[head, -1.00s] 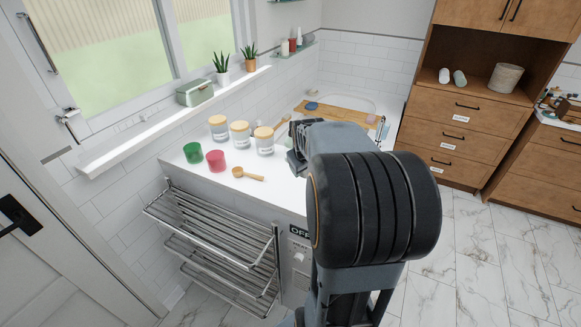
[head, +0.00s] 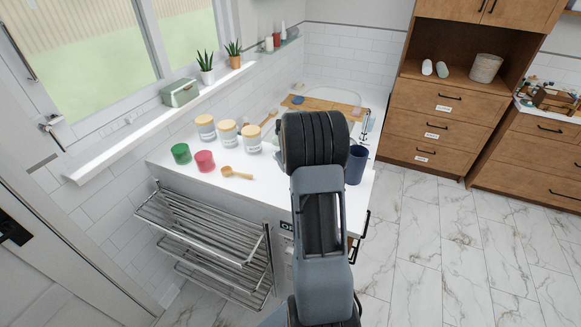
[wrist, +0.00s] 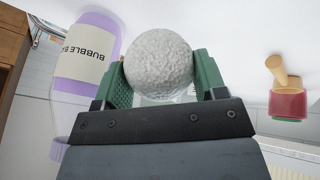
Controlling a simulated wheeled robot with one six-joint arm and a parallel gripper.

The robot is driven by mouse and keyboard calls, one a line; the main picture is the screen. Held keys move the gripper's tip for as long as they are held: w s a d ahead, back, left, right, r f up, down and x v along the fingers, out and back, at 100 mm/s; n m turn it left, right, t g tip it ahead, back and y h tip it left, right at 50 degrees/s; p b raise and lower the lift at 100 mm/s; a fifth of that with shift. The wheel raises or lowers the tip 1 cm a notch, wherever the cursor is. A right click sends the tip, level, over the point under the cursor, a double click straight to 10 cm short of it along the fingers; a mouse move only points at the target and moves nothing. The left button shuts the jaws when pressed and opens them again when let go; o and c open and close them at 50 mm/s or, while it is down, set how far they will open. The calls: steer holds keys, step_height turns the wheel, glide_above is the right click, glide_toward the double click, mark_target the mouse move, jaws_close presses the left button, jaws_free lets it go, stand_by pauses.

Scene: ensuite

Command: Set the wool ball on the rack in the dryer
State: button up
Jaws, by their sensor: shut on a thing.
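The wool ball (wrist: 158,62) is off-white and rough. In the wrist view it sits between the green fingers of my gripper (wrist: 160,80), which is shut on it. In the head view my arm hides both the gripper and the ball. The dryer's rack (head: 205,235) is a set of chrome bars in tiers, in front of the white counter at lower left. The bars I can see are bare.
The white counter (head: 275,190) holds several lidded jars (head: 228,133), a green cup (head: 181,153), a red cup (head: 204,161), a wooden scoop (head: 236,173) and a dark blue cup (head: 356,164). A bubble bath bottle (wrist: 85,50) is near my gripper. Marble floor is clear at right.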

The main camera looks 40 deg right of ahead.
steer(key=shift+f, duration=1.15)
steer(key=shift+f, duration=0.15)
steer(key=o, duration=0.9)
steer(key=shift+o, duration=0.2)
